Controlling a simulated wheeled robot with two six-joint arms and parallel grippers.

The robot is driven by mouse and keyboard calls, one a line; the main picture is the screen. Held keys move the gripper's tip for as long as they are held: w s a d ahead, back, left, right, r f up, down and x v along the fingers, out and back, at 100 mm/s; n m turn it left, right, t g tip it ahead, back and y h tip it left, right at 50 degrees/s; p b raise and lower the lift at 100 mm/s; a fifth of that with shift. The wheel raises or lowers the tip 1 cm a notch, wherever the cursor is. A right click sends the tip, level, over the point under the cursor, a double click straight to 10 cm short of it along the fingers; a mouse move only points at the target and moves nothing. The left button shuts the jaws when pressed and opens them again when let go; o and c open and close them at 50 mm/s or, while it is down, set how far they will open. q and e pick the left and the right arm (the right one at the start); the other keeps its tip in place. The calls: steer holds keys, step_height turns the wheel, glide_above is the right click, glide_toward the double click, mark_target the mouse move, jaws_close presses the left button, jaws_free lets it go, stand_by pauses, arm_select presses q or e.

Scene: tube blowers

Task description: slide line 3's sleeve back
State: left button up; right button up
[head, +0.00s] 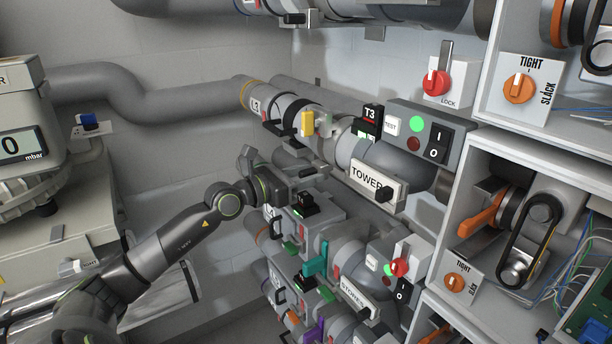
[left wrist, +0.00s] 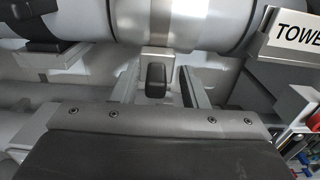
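Line 3's pipe, with its L3 label (head: 256,104), runs across the upper middle of the head view toward the TOWER sign (head: 367,184). A yellow tab (head: 307,123) stands on it. I cannot tell exactly where the sleeve begins and ends. In the left wrist view a black knob (left wrist: 155,79) on a pale bracket hangs below the pipe's silver band (left wrist: 164,22). My left gripper (head: 300,177) is just under the pipe. Its fingers (left wrist: 158,92) stand apart on either side of the knob, with visible gaps. My right gripper is out of view.
A switch box (head: 418,140) with a green light and a T3 tag (head: 370,113) sit right of the yellow tab. Lower lines with handles and a teal tab (head: 317,262) crowd below my gripper. A belt cabinet (head: 530,225) stands at the right.

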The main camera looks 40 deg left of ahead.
arm_select(q)
steer(key=shift+s+a, duration=0.25)
steer(key=shift+s, duration=0.25)
steer(key=p+v, duration=0.4)
steer(key=v, duration=1.2)
steer(key=shift+s+p, duration=0.2)
steer(key=shift+p, duration=0.15)
stand_by(0.9)
